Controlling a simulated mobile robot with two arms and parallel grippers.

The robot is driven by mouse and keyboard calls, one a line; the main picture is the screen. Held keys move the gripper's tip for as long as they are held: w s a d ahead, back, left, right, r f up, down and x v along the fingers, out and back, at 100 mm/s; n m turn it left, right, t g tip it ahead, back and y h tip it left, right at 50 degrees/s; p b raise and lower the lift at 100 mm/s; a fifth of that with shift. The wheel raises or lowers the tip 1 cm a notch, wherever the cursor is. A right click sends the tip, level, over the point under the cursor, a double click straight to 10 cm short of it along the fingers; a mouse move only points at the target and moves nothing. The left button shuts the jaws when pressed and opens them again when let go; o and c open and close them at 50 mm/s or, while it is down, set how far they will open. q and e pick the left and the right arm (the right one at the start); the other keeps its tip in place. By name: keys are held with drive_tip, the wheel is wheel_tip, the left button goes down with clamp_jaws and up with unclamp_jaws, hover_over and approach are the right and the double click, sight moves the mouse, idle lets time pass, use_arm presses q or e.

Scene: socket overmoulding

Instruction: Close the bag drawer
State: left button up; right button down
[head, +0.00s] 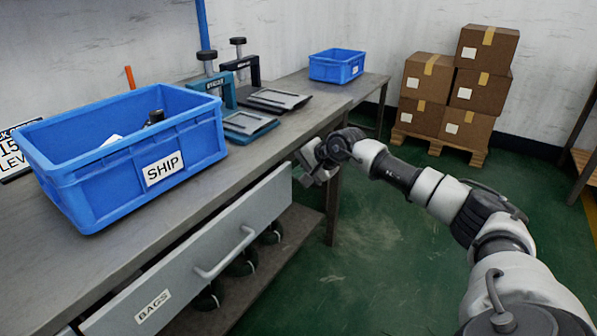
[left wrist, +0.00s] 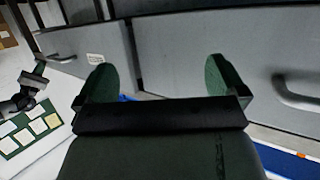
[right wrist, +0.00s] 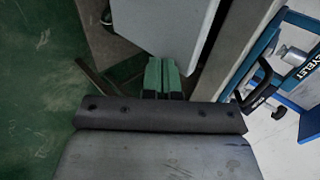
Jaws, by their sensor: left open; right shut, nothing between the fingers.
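The bag drawer has a grey front (head: 215,253) with a long bar handle (head: 226,253) and a BAGS label (head: 152,306), under the workbench edge. Its inside is hidden in the head view, and how far it stands out is hard to tell. My right gripper (head: 316,168) is shut and empty, by the drawer front's far right end. In the right wrist view its fingers (right wrist: 162,75) are close to the edge of a pale panel (right wrist: 165,30); contact is unclear. My left gripper (left wrist: 161,78) is open and empty, facing grey fronts with a handle (left wrist: 298,92).
A blue SHIP bin (head: 150,170) stands on the workbench (head: 265,150), with clamp presses (head: 215,85) behind it and a smaller blue bin (head: 337,66) farther off. Stacked cartons (head: 475,90) sit on a pallet. The green floor (head: 375,260) right of the bench is clear.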

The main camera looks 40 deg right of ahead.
sight(290, 166)
drive_tip(key=shift+w, duration=0.3)
drive_tip(key=shift+a, duration=0.1)
drive_tip(key=shift+w+a+r, duration=0.1)
drive_tip(key=shift+w+a, duration=0.15)
drive_tip(key=shift+w, duration=0.35)
drive_tip(key=shift+w+a+r, duration=0.1)
drive_tip(key=shift+w+a, duration=0.1)
drive_tip(key=shift+w, duration=0.4)
